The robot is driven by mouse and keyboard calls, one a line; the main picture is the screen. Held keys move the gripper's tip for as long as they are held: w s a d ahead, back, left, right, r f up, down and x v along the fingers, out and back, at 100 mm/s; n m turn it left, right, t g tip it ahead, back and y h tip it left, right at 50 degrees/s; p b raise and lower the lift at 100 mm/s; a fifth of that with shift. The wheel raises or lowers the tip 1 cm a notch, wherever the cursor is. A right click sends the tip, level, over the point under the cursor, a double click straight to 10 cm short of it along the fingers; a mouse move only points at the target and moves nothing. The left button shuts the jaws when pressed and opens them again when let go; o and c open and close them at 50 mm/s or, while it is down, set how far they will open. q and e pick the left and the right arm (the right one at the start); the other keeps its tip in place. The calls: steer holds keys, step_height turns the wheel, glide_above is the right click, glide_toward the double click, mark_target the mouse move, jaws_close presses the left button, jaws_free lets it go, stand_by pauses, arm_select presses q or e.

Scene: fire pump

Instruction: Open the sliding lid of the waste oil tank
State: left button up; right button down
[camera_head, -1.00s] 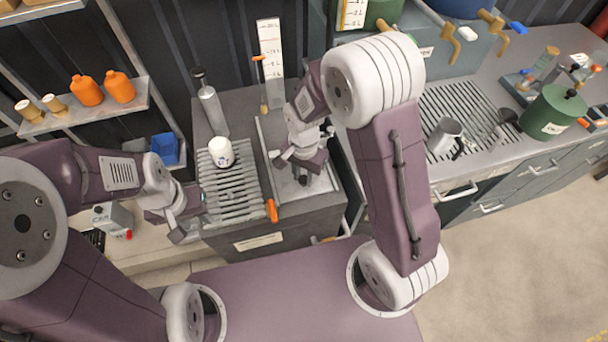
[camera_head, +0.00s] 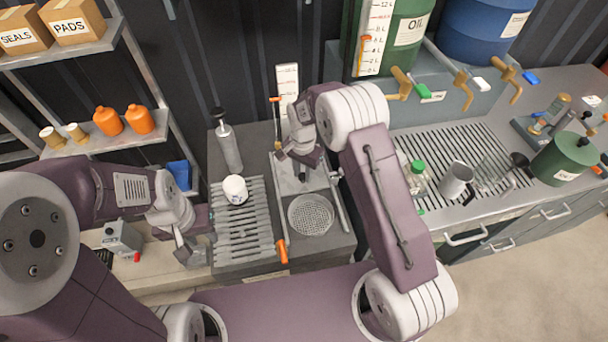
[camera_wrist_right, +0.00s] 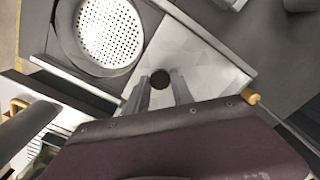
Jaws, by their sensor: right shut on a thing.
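The waste oil tank's sliding lid (camera_head: 292,187) is a flat grey metal plate between two rails, with a small dark knob (camera_wrist_right: 160,78). The lid sits towards the back, and a round perforated strainer (camera_head: 311,214) lies uncovered in front of it. The strainer also shows in the right wrist view (camera_wrist_right: 108,32). My right gripper (camera_head: 300,165) is over the lid, its two fingers shut on the knob; the arm hides part of the lid in the head view. My left gripper (camera_head: 196,247) is open and empty at the left front of the slatted drain rack.
A white container (camera_head: 235,190) stands on the slatted rack (camera_head: 240,235), with a pump bottle (camera_head: 228,150) behind it. An orange-handled tool (camera_head: 282,250) lies at the rack's front right. A jar, a metal jug (camera_head: 456,180) and a green can (camera_head: 563,160) stand on the right bench.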

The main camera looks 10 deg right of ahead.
steer(key=shift+r, duration=0.1)
steer(key=c, duration=1.1)
jaws_free()
steer(key=shift+s, duration=0.1)
step_height(320, 180, up, 9)
steer(key=shift+b, duration=0.3)
